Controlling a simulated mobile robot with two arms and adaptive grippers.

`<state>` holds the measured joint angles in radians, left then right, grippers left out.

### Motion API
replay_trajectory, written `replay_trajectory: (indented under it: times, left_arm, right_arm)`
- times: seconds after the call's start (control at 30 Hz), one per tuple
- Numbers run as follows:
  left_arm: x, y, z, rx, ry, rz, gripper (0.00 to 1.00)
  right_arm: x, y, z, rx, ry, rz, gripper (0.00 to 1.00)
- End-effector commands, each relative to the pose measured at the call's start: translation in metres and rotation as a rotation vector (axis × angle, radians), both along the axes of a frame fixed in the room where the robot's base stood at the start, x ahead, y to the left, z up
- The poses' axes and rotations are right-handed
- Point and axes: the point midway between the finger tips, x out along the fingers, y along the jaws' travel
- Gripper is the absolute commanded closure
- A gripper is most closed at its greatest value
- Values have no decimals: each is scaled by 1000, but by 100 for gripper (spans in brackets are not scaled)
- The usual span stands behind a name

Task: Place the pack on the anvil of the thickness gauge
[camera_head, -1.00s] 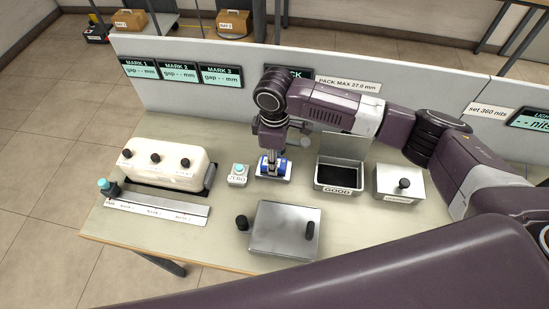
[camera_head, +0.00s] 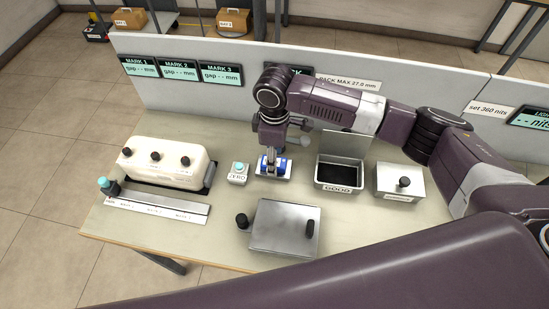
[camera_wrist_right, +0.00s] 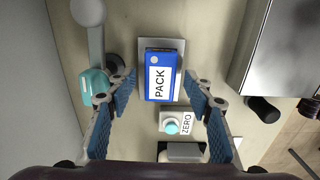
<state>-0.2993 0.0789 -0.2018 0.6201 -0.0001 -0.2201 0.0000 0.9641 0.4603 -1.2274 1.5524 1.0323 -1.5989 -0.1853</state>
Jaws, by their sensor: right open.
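The blue pack (camera_head: 264,166), with a white PACK label, lies on a pale metal plate, seemingly the anvil (camera_wrist_right: 180,60) of the thickness gauge. The pack (camera_wrist_right: 152,90) sits within the plate's edges in the right wrist view. A grey arm with a teal part (camera_wrist_right: 95,83), apparently of the gauge, stands left of the pack there. My right gripper (camera_wrist_right: 160,80) is open, with one finger on each side of the pack and gaps between. In the head view it is right above the pack and hides the gauge's upper part. My left gripper is not in view.
The ZERO button (camera_head: 238,172) stands just left of the gauge. The GOOD bin (camera_head: 340,187) and a small metal box (camera_head: 399,182) stand to the right. A metal box with black knobs (camera_head: 284,230) is in front. A white unit (camera_head: 163,162) is at left.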

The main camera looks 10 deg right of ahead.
Motion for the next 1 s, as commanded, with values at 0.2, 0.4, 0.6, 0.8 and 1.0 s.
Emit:
replay_trajectory:
  times: [0.2, 0.4, 0.6, 0.8, 1.0]
  left_arm:
    - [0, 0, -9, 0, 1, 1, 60]
    - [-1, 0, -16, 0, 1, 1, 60]
    - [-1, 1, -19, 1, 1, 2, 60]
    - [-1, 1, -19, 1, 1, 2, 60]
    - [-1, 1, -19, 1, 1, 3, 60]
  right_arm:
    - [2, 0, 43, 2, -6, 2, 53]
    - [1, 1, 84, 2, -4, 1, 53]
    - [1, 1, 108, 1, -2, 1, 53]
    - [0, 0, 114, 0, 1, 1, 53]
    - [0, 0, 113, 0, 1, 1, 53]
